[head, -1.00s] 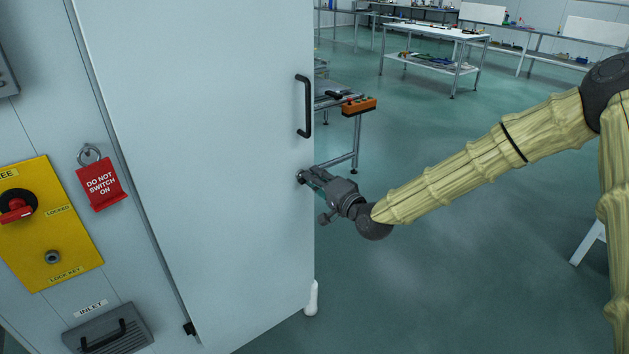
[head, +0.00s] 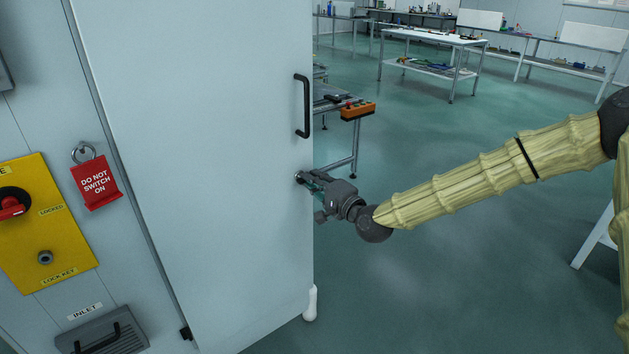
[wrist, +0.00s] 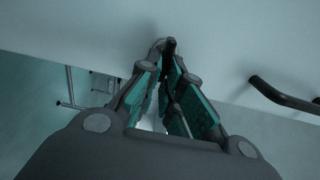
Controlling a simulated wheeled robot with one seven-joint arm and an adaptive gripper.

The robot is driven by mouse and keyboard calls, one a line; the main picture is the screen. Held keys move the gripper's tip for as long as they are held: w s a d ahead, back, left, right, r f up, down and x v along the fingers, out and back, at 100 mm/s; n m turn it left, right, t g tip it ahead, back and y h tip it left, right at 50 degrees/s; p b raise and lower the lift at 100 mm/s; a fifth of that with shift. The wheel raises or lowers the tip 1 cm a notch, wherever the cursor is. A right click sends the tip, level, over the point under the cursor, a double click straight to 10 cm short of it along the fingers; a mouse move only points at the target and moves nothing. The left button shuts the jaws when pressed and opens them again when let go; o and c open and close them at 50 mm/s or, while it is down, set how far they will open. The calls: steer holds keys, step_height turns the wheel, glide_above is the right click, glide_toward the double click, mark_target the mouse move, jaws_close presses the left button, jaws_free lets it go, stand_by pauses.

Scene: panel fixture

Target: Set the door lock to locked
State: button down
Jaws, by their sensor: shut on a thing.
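The large pale grey door (head: 205,150) fills the middle of the head view, with a black handle (head: 303,106) near its right edge. The door lock (head: 298,177) is a small round dark part below the handle, mostly covered by my fingers. My gripper (head: 304,178) reaches it from the right and is shut on the lock at the fingertips. In the wrist view, my teal-padded fingers (wrist: 166,52) close together on a small dark piece against the door. Which way the lock is turned cannot be made out.
A yellow lock-key plate (head: 45,225) with a red switch and a red "DO NOT SWITCH ON" tag (head: 96,183) are at left. A grey inlet box (head: 103,335) is below. A bench with an orange control box (head: 357,110) stands behind the door. Open floor lies right.

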steer(key=c, duration=1.7)
jaws_free()
steer(key=shift+w+d+r, duration=0.15)
steer(key=shift+w+r, duration=0.05)
steer(key=shift+r, duration=0.15)
steer(key=shift+o, duration=0.5)
steer(key=shift+f, duration=0.3)
steer(key=v, duration=1.1)
steer(key=shift+s+d, duration=0.2)
steer(key=shift+s, duration=0.15)
steer(key=s+f+n+g+h+p, duration=0.2)
steer(key=s+f+g, duration=0.2)
steer(key=s+f, duration=0.8)
steer(key=s+f+n+g+h+p, duration=0.1)
steer(key=s+f+n+g+h, duration=0.2)
steer(key=s+f, duration=0.8)
steer(key=s+d+f+n+g+h+p, duration=0.1)
steer(key=s+d+f+n+g+h, duration=0.1)
steer(key=s+d+f, duration=0.4)
steer(key=s+d+f+n+g+h+p, duration=0.1)
steer(key=s+d+f+n+g+h, duration=0.2)
steer(key=s, duration=1.1)
steer(key=d+f+g, duration=0.2)
steer(key=d+f, duration=0.2)
steer(key=d, duration=0.1)
steer(key=shift+s+f+n+g+h+p, duration=0.2)
steer(key=shift+f+n+g+h+p, duration=0.1)
steer(key=shift+p, duration=0.05)
